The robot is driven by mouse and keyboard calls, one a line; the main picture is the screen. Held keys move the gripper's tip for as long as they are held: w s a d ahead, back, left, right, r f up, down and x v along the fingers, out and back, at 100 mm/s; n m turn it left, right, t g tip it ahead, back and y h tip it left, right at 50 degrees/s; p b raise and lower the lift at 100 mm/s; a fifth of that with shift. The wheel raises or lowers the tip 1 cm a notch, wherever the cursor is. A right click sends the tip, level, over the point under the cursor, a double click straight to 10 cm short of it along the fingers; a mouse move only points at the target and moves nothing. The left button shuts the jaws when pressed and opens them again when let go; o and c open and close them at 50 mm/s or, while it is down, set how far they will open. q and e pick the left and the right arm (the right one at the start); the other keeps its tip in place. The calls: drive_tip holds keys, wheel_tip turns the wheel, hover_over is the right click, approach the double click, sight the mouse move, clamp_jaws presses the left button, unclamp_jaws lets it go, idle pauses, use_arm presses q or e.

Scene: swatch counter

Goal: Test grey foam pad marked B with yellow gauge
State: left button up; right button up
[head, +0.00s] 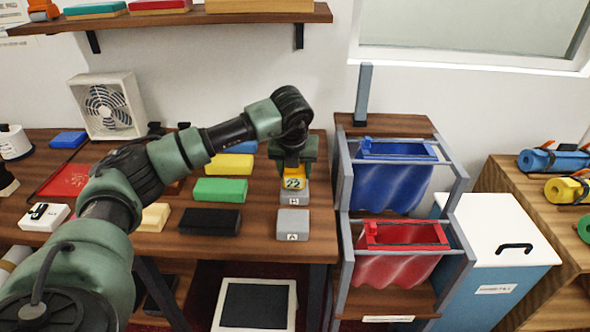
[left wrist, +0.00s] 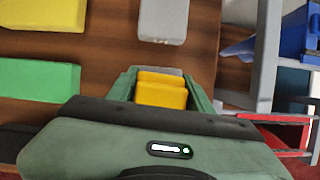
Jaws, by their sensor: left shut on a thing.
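My left gripper (head: 294,168) is shut on the yellow gauge (head: 294,183), whose face shows 22. The gauge also shows between the fingers in the left wrist view (left wrist: 161,92). It stands upright right over the grey foam pad marked B (head: 293,197); I cannot tell for sure whether they touch. The gripper hides the far part of pad B. A grey pad marked A (head: 292,224) lies nearer the table's front edge. Another grey pad (left wrist: 163,20) shows in the left wrist view. My right gripper is out of view.
Green (head: 220,190), black (head: 210,222) and yellow (head: 232,165) blocks lie left of the grey pads. A rack with a blue bag (head: 390,185) and a red bag (head: 395,270) stands right of the table. A shelf (head: 170,20) hangs above.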

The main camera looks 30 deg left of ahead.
use_arm(q)
drive_tip(key=shift+r+p, duration=1.8)
drive_tip(key=shift+r, duration=1.6)
drive_tip(key=shift+a, duration=0.1)
